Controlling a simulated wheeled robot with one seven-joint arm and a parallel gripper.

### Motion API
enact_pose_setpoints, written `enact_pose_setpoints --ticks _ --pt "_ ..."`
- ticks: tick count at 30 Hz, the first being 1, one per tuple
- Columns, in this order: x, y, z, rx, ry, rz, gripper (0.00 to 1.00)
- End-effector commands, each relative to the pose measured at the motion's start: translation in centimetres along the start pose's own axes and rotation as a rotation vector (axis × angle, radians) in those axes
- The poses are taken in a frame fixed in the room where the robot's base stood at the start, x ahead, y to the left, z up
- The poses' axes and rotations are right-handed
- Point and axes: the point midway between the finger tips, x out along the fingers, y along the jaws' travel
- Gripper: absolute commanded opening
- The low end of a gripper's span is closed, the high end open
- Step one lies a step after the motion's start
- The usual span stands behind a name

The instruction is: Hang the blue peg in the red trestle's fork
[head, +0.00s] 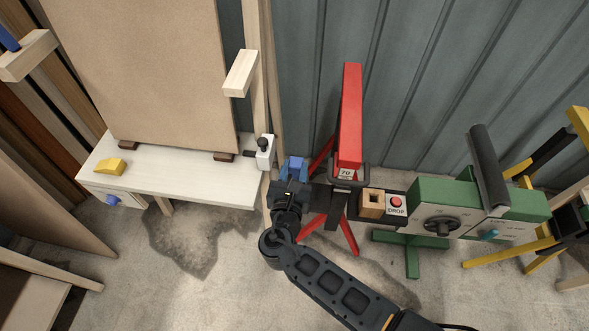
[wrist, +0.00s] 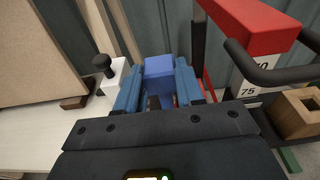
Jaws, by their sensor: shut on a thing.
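The blue peg (head: 295,162) is between the fingers of my gripper (head: 292,178). In the wrist view the peg (wrist: 160,68) shows as a blue block between the two blue-grey fingers of my gripper (wrist: 158,88), which is shut on it. The peg's lower part is hidden by the gripper. The red trestle (head: 350,110) stands to the right of the peg, with splayed red legs. Its black fork (wrist: 264,75) projects at the right in the wrist view, near number labels, and the peg is apart from it. In the head view, the fork's details are too small to tell.
A white table (head: 180,182) with a yellow block (head: 110,166) and a brown board (head: 150,75) is at left. A corrugated wall stands behind.

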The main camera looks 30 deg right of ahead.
Motion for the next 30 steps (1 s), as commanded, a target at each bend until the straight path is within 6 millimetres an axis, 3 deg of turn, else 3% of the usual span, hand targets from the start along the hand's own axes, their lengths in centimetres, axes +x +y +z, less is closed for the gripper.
enact_pose_setpoints --ticks 30 --pt "0.4 0.0 -2.4 0.000 0.000 0.000 0.08"
